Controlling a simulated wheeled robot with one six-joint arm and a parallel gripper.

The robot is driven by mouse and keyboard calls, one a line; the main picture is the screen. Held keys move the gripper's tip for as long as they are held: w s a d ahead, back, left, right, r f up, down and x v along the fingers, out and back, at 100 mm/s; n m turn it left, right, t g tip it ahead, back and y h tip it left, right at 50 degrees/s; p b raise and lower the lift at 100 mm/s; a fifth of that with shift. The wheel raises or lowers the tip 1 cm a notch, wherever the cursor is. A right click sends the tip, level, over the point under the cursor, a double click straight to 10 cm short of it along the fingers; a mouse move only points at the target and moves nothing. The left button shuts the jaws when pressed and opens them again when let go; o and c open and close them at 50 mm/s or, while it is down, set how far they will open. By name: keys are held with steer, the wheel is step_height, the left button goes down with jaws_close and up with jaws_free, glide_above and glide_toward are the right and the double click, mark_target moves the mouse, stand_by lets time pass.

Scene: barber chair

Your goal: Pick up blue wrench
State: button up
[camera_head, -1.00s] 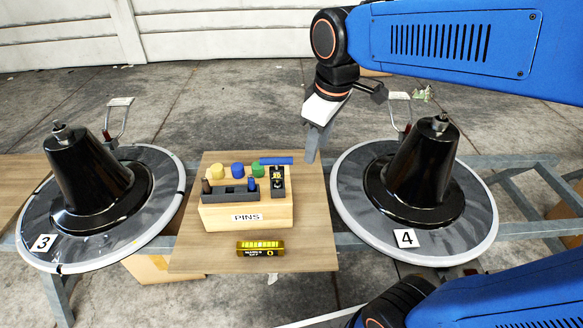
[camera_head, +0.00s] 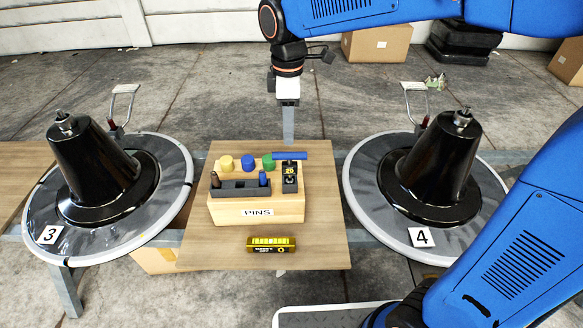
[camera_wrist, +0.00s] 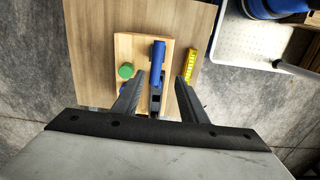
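The blue wrench (camera_head: 289,155) shows its blue handle lying across the top of a small black holder (camera_head: 290,180) marked 20. The holder stands at the right end of a wooden block (camera_head: 258,211) labelled PINS. My gripper (camera_head: 288,140) points down just above and behind the blue handle in the head view. In the wrist view my gripper (camera_wrist: 159,78) is open and empty, its two fingers apart. The blue wrench (camera_wrist: 158,55) lies lengthwise in line with the gap between them. The head view does not show whether the fingers touch it.
Yellow, blue and green pegs (camera_head: 248,162) stand left of the wrench; the green one (camera_wrist: 126,71) is close to the left finger. A yellow-black box (camera_head: 271,244) lies in front. Black cones on round stands 3 (camera_head: 82,165) and 4 (camera_head: 440,160) flank the board (camera_head: 195,247).

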mark_target(290, 163)
step_height(290, 163, down, 8)
steer(key=shift+f, duration=0.1)
steer(key=shift+w+d+f, duration=0.1)
steer(key=shift+w+f, duration=0.1)
steer(key=shift+f, duration=1.25)
steer(key=shift+w+f, duration=0.2)
steer(key=shift+f, duration=1.25)
steer(key=shift+c, duration=0.6)
jaws_close()
